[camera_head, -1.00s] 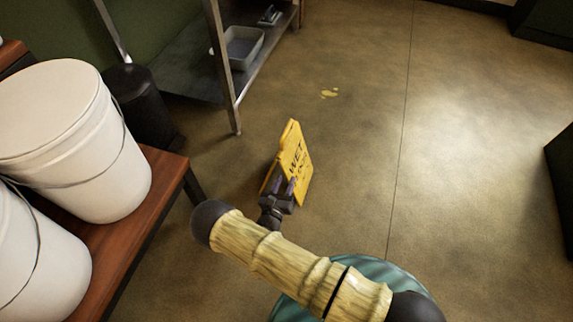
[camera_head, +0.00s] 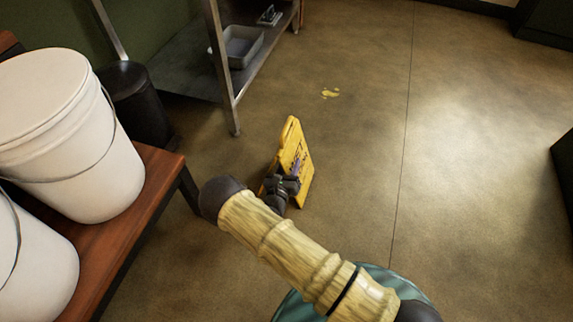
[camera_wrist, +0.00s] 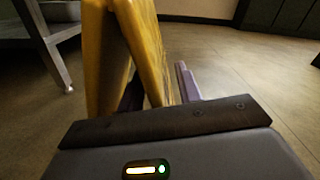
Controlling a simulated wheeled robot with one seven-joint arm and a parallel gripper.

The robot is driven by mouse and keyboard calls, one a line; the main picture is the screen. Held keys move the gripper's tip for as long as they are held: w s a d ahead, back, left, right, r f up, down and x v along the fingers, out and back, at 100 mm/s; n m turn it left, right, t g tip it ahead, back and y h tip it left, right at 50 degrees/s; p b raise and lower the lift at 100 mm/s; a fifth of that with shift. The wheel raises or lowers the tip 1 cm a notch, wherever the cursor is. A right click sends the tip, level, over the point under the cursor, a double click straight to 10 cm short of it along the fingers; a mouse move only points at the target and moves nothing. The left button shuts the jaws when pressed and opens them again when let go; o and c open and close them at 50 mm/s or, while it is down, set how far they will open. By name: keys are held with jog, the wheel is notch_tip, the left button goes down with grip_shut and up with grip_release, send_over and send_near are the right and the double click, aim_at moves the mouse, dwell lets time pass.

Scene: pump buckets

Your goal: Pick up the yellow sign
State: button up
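The yellow sign (camera_head: 294,140) stands upright on the floor as an A-frame, with dark lettering on its right face. My gripper (camera_head: 287,172) is low at the near side of the sign. In the wrist view my gripper (camera_wrist: 158,90) has one purple finger outside the right panel and a dark finger partly hidden between the panels. The fingers stand apart around the right panel, and no firm grip on it shows.
White buckets (camera_head: 85,140) stand on a wooden bench (camera_head: 150,195) at the left. A metal shelf (camera_head: 229,100) with a grey tub (camera_head: 241,46) is behind the sign, near a black bin (camera_head: 135,100). A yellow spill (camera_head: 330,93) lies beyond it. The floor at right is clear.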

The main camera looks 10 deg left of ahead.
jog(key=shift+w, duration=0.4)
grip_shut()
dwell(1.4)
